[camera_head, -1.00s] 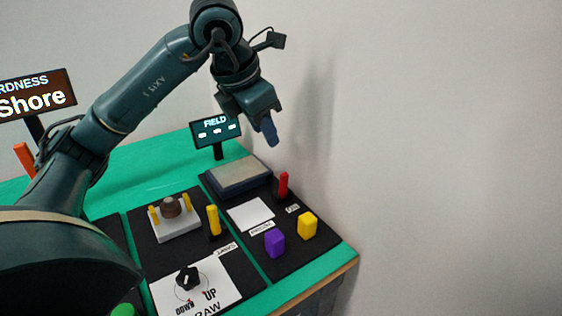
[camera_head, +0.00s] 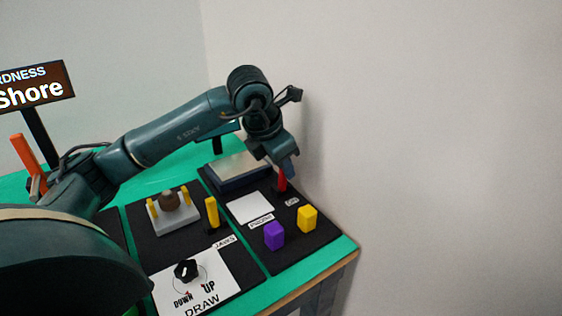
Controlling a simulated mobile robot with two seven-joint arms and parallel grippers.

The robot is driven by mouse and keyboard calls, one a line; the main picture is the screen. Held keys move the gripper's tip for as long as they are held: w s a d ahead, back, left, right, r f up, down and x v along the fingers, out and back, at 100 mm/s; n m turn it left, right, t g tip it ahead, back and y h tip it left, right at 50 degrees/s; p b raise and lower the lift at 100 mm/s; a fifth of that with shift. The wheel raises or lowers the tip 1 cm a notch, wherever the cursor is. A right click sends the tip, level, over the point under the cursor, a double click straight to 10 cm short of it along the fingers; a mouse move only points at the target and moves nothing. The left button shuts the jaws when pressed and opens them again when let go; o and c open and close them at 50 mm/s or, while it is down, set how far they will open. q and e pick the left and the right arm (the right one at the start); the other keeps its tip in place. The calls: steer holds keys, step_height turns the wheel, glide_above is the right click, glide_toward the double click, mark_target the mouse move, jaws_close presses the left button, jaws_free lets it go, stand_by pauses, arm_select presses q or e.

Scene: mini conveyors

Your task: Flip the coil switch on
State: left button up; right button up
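The coil switch looks to be the red lever (camera_head: 282,183) on the black panel, beside a small label (camera_head: 292,202) too small to read surely. The lever stands near the panel's right edge. My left gripper (camera_head: 288,170) is right above and behind the lever, its fingertips close to the lever's top. I cannot tell whether they touch it. The fingers are seen edge-on, so their opening is hidden. My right gripper is out of view.
A purple block (camera_head: 274,236) and a yellow block (camera_head: 307,219) stand in front of the lever. A grey-topped box (camera_head: 240,170) is behind left. A yellow lever (camera_head: 211,213), a dial (camera_head: 186,270) and a white pad (camera_head: 250,208) lie left. A wall closes off the right.

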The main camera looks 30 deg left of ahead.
arm_select(q)
steer(key=shift+c, duration=0.2)
steer(key=c, duration=0.6)
jaws_close()
